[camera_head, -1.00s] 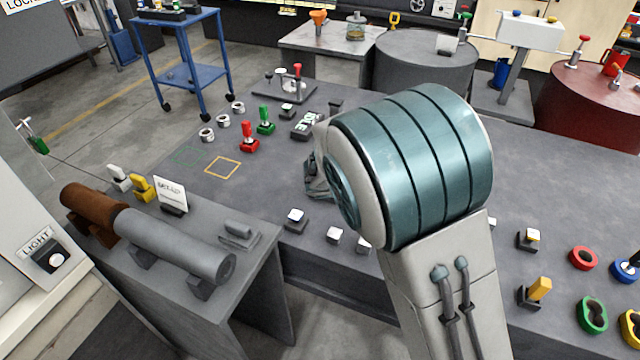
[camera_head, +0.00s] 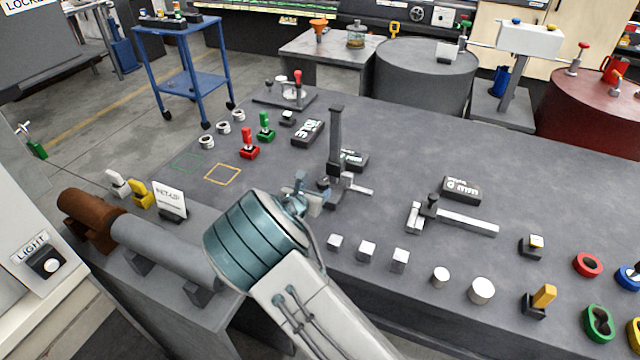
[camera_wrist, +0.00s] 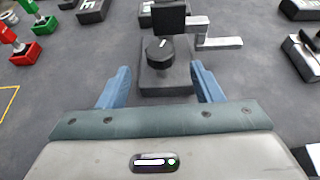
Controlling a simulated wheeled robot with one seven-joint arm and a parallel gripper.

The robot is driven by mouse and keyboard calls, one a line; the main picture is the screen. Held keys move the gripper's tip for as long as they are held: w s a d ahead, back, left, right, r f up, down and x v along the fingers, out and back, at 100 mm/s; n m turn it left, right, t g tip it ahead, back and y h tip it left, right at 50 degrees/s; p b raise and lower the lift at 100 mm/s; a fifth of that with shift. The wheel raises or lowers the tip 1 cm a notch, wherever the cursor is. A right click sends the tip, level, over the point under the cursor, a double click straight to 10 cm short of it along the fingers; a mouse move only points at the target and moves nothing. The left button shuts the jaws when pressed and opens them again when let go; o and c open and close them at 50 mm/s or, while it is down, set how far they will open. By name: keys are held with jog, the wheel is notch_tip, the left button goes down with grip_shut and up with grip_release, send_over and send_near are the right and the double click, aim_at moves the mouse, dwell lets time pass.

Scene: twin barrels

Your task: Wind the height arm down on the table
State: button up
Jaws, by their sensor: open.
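The height arm device is a dark upright post (camera_head: 336,140) on a small base, with a pale crank-like bar (camera_head: 358,189) low on its right side. In the wrist view its base (camera_wrist: 168,85) lies just beyond my fingertips, with a black knob (camera_wrist: 160,50) on it and the pale bar (camera_wrist: 218,43) to the right. My gripper (camera_wrist: 160,78) is open with its two blue fingers apart and nothing between them. In the head view my gripper (camera_head: 312,193) is close to the left front of the device. My wrist partly covers that area, and contact cannot be told.
A slide with a pale bar (camera_head: 465,222) lies to the right. Small white blocks (camera_head: 367,251) line the front edge. Red (camera_head: 249,144) and green (camera_head: 265,127) levers stand to the left. The table between post and slide is clear.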

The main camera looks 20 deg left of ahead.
aim_at(320, 185)
jog(key=shift+p+x, duration=0.3)
jog(key=shift+x, duration=2.35)
jog(key=c, duration=1)
